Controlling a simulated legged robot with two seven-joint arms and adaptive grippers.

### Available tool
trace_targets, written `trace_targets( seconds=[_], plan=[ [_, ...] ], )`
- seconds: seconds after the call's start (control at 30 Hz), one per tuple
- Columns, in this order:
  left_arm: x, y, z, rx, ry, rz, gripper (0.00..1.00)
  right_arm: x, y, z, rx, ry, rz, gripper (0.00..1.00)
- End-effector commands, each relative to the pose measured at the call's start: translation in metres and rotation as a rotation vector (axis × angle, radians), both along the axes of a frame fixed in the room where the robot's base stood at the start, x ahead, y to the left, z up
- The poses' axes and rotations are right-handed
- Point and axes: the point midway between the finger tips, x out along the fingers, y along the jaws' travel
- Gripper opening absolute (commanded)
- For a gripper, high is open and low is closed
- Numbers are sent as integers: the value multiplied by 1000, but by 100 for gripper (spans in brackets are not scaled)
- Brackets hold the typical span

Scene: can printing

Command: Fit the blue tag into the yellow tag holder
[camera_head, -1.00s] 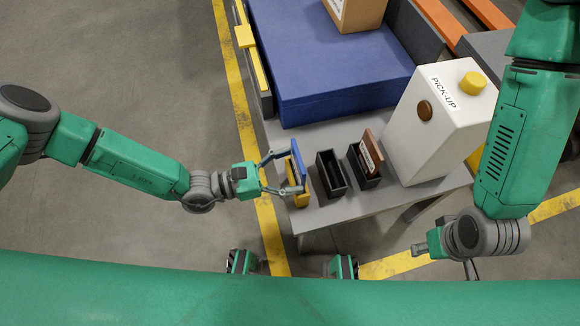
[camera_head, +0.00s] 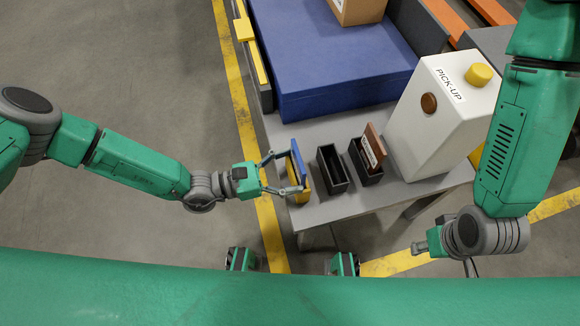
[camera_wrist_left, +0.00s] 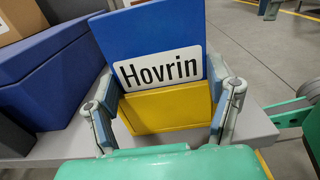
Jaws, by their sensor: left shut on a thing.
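The blue tag (camera_head: 298,158) stands upright at the left end of the grey table, with the yellow tag holder (camera_head: 303,193) low around its lower part. In the left wrist view the tag (camera_wrist_left: 150,40) bears a white "Hovrin" label, and the yellow holder's front (camera_wrist_left: 165,110) covers its lower end. How deep the tag sits is hidden. My left gripper (camera_head: 286,172) is shut on the tag, one finger at each side edge. My right gripper (camera_head: 422,248) is low at the right, apart from the table; its fingers are unclear.
An empty black holder (camera_head: 333,172) stands right of the yellow one. Beyond it another black holder (camera_head: 367,172) holds a brown tag (camera_head: 374,146). A white "PICK-UP" box (camera_head: 440,120) stands further right. A large blue block (camera_head: 340,65) lies behind.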

Motion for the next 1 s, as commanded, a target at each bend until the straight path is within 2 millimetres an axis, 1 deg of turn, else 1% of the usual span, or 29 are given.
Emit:
trace_targets(
  seconds=[0.07,0.1,0.13,0.17,0.47,0.57,0.67,1.0],
  plan=[
    [0,0,-3,-1,0,0,38,0,0,-3,0,0,0,30],
    [0,0,-2,-1,0,0,80,0,0,-2,0,0,0,30],
    [0,0,-2,0,0,0,91,0,0,-2,0,0,0,30],
    [0,0,-2,0,0,0,98,0,0,-2,0,0,0,30],
    [0,0,-2,1,0,0,98,0,0,-2,0,0,0,30],
    [-1,5,-3,2,1,1,98,-1,0,-1,0,-2,0,30],
    [-5,18,-3,4,2,3,98,-1,0,-1,0,-2,0,30],
    [-26,85,-4,2,1,3,98,-1,0,-1,0,-2,0,30]
  ],
)
